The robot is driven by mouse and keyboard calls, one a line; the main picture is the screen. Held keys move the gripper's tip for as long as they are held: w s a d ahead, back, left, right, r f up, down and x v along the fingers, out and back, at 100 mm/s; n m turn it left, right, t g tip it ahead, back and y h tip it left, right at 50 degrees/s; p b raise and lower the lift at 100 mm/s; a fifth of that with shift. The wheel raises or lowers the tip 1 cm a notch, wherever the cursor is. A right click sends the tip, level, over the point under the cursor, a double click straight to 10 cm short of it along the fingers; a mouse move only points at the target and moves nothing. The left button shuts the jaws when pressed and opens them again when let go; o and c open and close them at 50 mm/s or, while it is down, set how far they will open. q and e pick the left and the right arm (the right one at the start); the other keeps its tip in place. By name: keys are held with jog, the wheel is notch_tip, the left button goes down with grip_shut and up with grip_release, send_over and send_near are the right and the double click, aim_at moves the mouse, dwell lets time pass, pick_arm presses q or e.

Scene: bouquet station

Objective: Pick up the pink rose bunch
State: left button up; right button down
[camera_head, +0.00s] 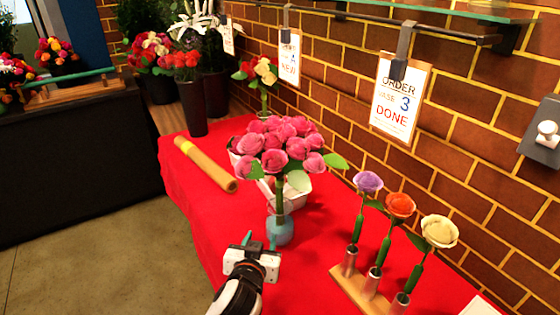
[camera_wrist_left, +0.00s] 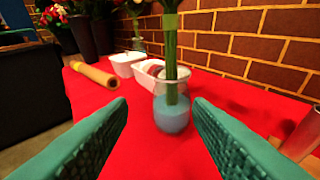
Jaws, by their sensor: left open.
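The pink rose bunch (camera_head: 280,146) stands upright in a small glass vase (camera_head: 279,229) with bluish water, on the red-covered table. In the left wrist view its green stems (camera_wrist_left: 171,50) rise from the vase (camera_wrist_left: 172,108), and the blooms are out of frame. My left gripper (camera_head: 258,243) is open and empty, just in front of the vase. In the left wrist view its two teal fingers (camera_wrist_left: 160,115) spread to either side of the vase, with the vase beyond them and apart from them. My right gripper is not in view.
A rolled tan tube (camera_head: 205,164) lies left of the vase. White containers (camera_wrist_left: 126,64) stand behind it. A wooden stand (camera_head: 360,292) with purple, orange and cream roses is at the right. A brick wall (camera_head: 330,100) bounds the back. Red cloth in front is clear.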

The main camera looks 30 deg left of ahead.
aim_at(279, 183)
pick_arm(q)
jog(key=w+r+t, duration=0.1)
jog(key=w+r, duration=0.1)
jog(key=w, duration=0.1)
jog(key=w+a+r+t+p, duration=0.1)
jog(key=w+r, duration=0.1)
jog(key=w, duration=0.2)
jog(key=w+r+t, duration=0.1)
jog(key=w+r, duration=0.1)
jog(key=w, duration=0.1)
jog(key=shift+w+a, duration=0.25)
jog(key=shift+p+x, duration=0.45)
jog(key=shift+x, duration=0.4)
jog(key=p+x, duration=0.1)
jog(key=x, duration=0.3)
jog(key=shift+w+a+f, duration=0.1)
jog(key=shift+a, duration=0.05)
grip_shut()
